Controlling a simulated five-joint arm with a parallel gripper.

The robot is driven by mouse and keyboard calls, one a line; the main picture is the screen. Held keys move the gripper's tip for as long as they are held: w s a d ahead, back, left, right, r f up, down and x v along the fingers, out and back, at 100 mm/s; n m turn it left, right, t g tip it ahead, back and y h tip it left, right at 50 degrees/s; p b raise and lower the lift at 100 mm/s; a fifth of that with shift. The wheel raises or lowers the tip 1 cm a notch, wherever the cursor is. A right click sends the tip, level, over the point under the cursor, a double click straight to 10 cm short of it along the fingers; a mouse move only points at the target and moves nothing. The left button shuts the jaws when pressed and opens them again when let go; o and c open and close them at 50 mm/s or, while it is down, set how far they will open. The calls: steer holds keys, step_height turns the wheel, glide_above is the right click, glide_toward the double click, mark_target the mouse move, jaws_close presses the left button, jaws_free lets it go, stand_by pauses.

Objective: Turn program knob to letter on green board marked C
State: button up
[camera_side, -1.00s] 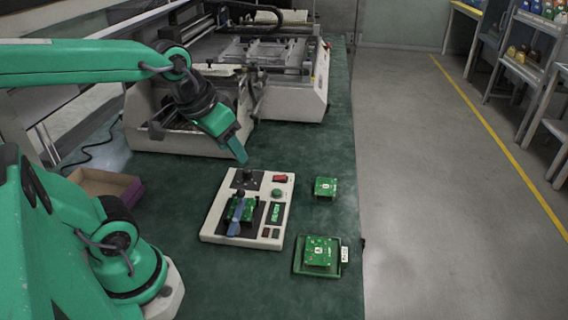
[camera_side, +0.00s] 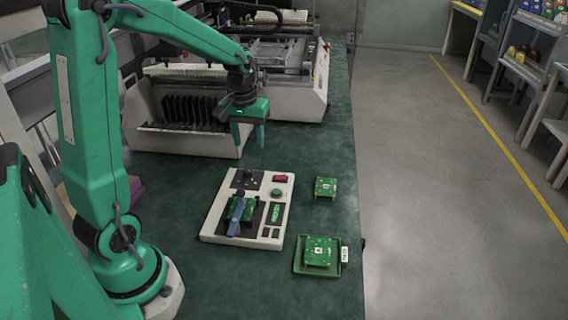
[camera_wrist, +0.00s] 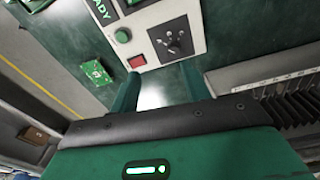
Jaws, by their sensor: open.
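The program knob (camera_side: 247,176) is a black knob on a dark square plate at the far left corner of the white test panel (camera_side: 213,226). It also shows in the wrist view (camera_wrist: 174,47), with small marks around it too small to read. A green board (camera_side: 242,207) sits in the panel's fixture under a blue clamp (camera_side: 235,216). Another green board (camera_side: 325,187) lies right of the panel, and one (camera_side: 319,251) lies in a green tray (camera_side: 299,268). Their letters are not legible. My gripper (camera_side: 248,147) is open, empty, pointing down above the table beyond the knob.
A white rack (camera_side: 180,142) with black slots stands behind the gripper, near a larger machine (camera_side: 290,98). The panel carries a red switch (camera_side: 280,178) and a green button (camera_side: 277,193). A purple-edged box (camera_side: 136,190) lies left. The green mat is clear around the panel's front.

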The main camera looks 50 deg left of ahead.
steer(key=n+g, duration=0.1)
glide_above(248, 169)
step_height(248, 169, down, 4)
steer(key=shift+d+f, duration=0.1)
steer(key=shift+f, duration=0.05)
steer(key=shift+f, duration=3.9)
steer(key=shift+c, duration=0.5)
steer(key=c, duration=0.9)
